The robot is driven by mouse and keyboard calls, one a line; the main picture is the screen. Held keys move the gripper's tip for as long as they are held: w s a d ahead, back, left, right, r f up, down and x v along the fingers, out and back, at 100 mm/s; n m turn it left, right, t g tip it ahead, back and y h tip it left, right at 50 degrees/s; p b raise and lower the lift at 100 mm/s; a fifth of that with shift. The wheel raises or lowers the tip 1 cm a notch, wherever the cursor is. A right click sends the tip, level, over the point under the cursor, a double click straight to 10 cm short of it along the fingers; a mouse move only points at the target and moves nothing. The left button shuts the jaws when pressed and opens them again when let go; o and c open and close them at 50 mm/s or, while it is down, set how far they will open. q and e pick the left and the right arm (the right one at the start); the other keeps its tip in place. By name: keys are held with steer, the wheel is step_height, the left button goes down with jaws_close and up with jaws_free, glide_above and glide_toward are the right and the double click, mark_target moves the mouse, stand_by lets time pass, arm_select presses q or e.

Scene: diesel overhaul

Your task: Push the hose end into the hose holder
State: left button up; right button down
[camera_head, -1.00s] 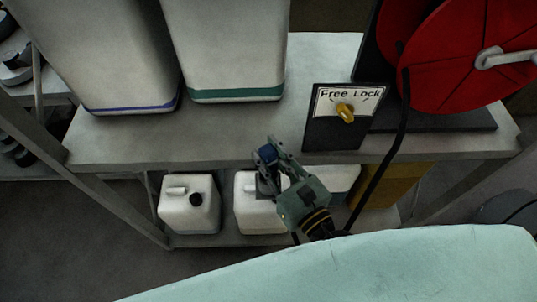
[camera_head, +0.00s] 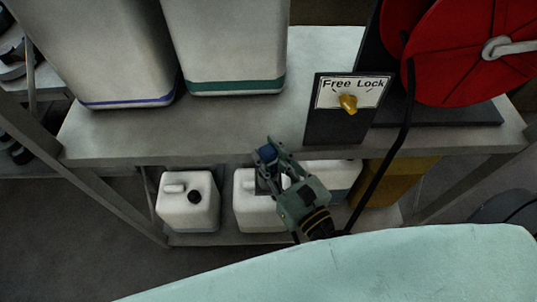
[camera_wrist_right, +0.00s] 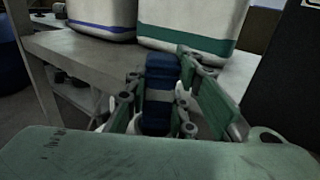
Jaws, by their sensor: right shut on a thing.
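My right gripper (camera_head: 268,160) is shut on a blue cylindrical piece, which I take to be the hose end (camera_head: 267,152). It is in front of the shelf's front edge, above the white jugs. In the right wrist view the hose end (camera_wrist_right: 160,84) stands roughly upright between the fingers, with a pale band around it. A black hose (camera_head: 389,165) hangs from the red reel (camera_head: 465,55) and passes down behind my pale green body cover. I cannot make out the hose holder for certain. My left gripper is not in view.
A dark panel marked "Free Lock" (camera_head: 334,127) with a yellow knob (camera_head: 348,103) stands at the shelf's front edge. Two large white containers (camera_head: 222,45) stand at the back left. White jugs (camera_head: 187,208) and a yellow container (camera_head: 400,182) sit below. The shelf top (camera_head: 225,125) is clear in the middle.

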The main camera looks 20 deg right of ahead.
steer(key=shift+r, duration=0.1)
steer(key=c, duration=1.4)
jaws_free()
steer(key=shift+c, duration=0.2)
steer(key=shift+s, duration=0.1)
